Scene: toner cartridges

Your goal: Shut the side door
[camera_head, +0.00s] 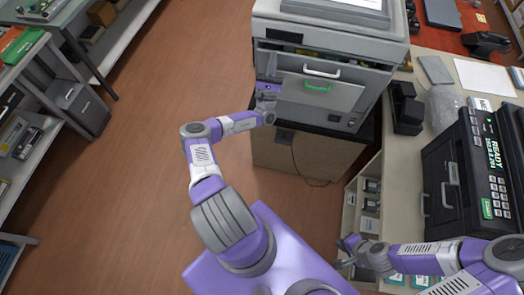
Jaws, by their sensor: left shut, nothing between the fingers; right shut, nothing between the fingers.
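The big grey printer (396,48) stands at the top middle. Its front shows a white handle (322,71) and, below it, a green handle (317,87) on a light panel (345,96). I cannot tell clearly which part is the side door or how far it stands open. My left gripper (266,97) is shut and empty at the left edge of the printer's front, close to a small purple patch; I cannot tell whether it touches the printer. My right gripper (346,245) is shut and empty, low beside the shelves under the right counter.
The printer stands on a brown cabinet (300,158) with a hanging cable. A black machine with a READY display (491,150) and a black device (404,108) stand on the right counter. Shelves (50,130) line the left side. The wooden floor between is clear.

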